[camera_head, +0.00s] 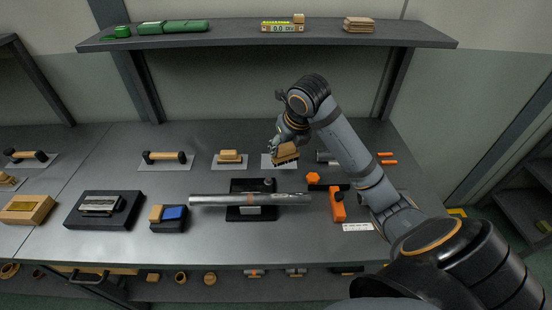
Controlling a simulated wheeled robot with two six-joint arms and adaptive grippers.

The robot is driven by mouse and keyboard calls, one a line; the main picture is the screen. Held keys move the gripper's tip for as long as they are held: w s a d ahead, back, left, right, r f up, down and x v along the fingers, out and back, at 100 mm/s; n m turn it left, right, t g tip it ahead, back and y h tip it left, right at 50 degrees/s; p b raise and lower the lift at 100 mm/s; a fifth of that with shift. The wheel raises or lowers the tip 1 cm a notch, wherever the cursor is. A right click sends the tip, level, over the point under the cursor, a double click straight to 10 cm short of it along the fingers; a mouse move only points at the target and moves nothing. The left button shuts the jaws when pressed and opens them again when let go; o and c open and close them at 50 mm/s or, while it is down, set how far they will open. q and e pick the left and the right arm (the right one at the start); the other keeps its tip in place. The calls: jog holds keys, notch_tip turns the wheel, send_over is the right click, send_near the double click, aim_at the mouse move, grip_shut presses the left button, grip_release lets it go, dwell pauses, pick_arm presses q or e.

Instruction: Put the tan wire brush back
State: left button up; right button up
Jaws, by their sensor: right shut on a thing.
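The tan wire brush (287,152) has a tan block and a dark bristle edge. My right gripper (281,141) is shut on it and holds it tilted over the back of the bench. A pale mat (267,161) shows bare under and beside the brush; I cannot tell whether the brush touches it. The gripper hides part of the brush. My left gripper is not in view.
Left of the brush, another tan block (229,156) sits on its own pale mat. A metal tube (249,200) lies across a black fixture in front. An orange tool (337,206) lies right of the tube. A loaded shelf (230,36) hangs behind.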

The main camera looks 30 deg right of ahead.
jog(key=w+d+f, duration=0.1)
jog(key=w+f, duration=0.2)
jog(key=w+d+f+p, duration=0.1)
jog(key=w+d+f, duration=0.1)
jog(key=w+f, duration=0.1)
jog(key=w+d+f+p, duration=0.1)
jog(key=w+d+f, duration=0.1)
jog(key=w, duration=0.3)
jog(key=shift+d+f, duration=0.1)
jog(key=shift+f, duration=0.4)
jog(key=shift+w+f, duration=0.1)
jog(key=shift+f, duration=0.1)
notch_tip(320, 180, down, 3)
jog(key=shift+d+f+p, duration=0.1)
jog(key=shift+p, duration=0.25)
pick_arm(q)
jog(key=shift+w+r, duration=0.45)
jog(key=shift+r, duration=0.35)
pick_arm(e)
jog(key=shift+f+b, duration=0.2)
jog(key=shift+b, duration=0.1)
jog(key=o, duration=1.2)
jog(key=shift+r, duration=0.1)
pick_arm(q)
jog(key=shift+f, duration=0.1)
pick_arm(e)
jog(key=shift+o, duration=0.2)
